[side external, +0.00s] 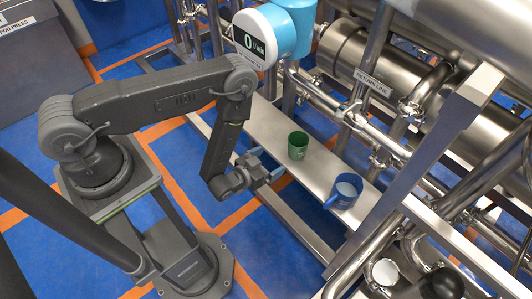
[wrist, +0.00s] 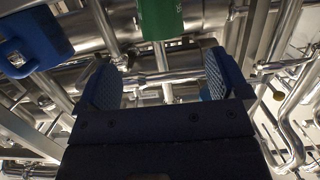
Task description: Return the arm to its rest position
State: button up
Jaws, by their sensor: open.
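My gripper (side external: 264,168) hangs at the near edge of a narrow metal shelf (side external: 265,127) in the side external view. Its blue fingers are apart with nothing between them; they also show spread in the wrist view (wrist: 160,85). A green cup (side external: 298,146) stands upright on the shelf, a little beyond the fingers. The cup shows in part at the top of the wrist view (wrist: 161,18), apart from the fingers. My arm is bent, reaching from its pedestal toward the shelf.
A blue mug (side external: 344,191) stands on the shelf to the right of the green cup. Steel pipes and a large tank (side external: 360,62) crowd behind the shelf. A round digital meter (side external: 254,40) stands near my elbow. Blue floor (side external: 262,235) is open below the gripper.

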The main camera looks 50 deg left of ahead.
jog(key=w+r+n+g+y, duration=0.1)
jog(key=w+r+n, duration=0.1)
jog(key=w+r, duration=0.7)
notch_tip(320, 180, up, 22)
jog(key=w+d+n+g+h, duration=0.1)
jog(key=w+n+g, duration=0.1)
jog(key=n+g, duration=0.15)
jog(key=s+r+m+g+h, duration=0.1)
jog(key=s+r+g+h, duration=0.1)
jog(key=s+r, duration=0.85)
jog(key=s+a+r+m+g+y, duration=0.1)
jog(key=s+a+m, duration=0.1)
jog(key=s, duration=0.7)
jog(key=s+a+r+m+g+y, duration=0.1)
jog(key=s+a+m+g, duration=0.1)
jog(key=s, duration=0.7)
jog(key=shift+a+r, duration=0.2)
jog(key=shift+a, duration=0.4)
jog(key=shift+m+g, duration=0.25)
